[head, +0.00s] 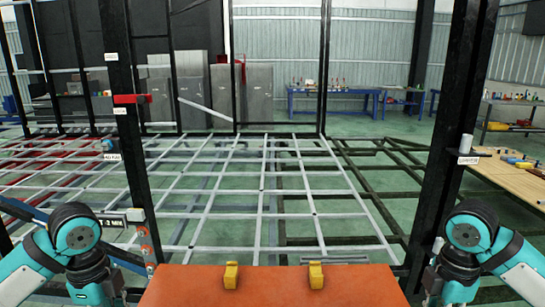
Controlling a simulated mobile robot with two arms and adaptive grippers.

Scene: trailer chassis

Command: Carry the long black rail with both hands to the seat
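Several long dark bars are in view, and I cannot tell which is the task's rail. Dark bars (395,180) form part of the low grid at the right. A thick black post (141,165) stands upright at the left and another black post (440,165) at the right. I cannot identify the seat. My two teal and black arms show at the lower left and lower right corners, bent at the joints. Neither gripper's fingers show, so nothing can be seen held.
An orange surface (270,290) with two yellow blocks (231,275) lies directly in front. A pale metal grid (255,190) spreads beyond it. A wooden bench (515,178) stands at the right, a blue table (335,95) at the back. Open green floor shows behind the grid.

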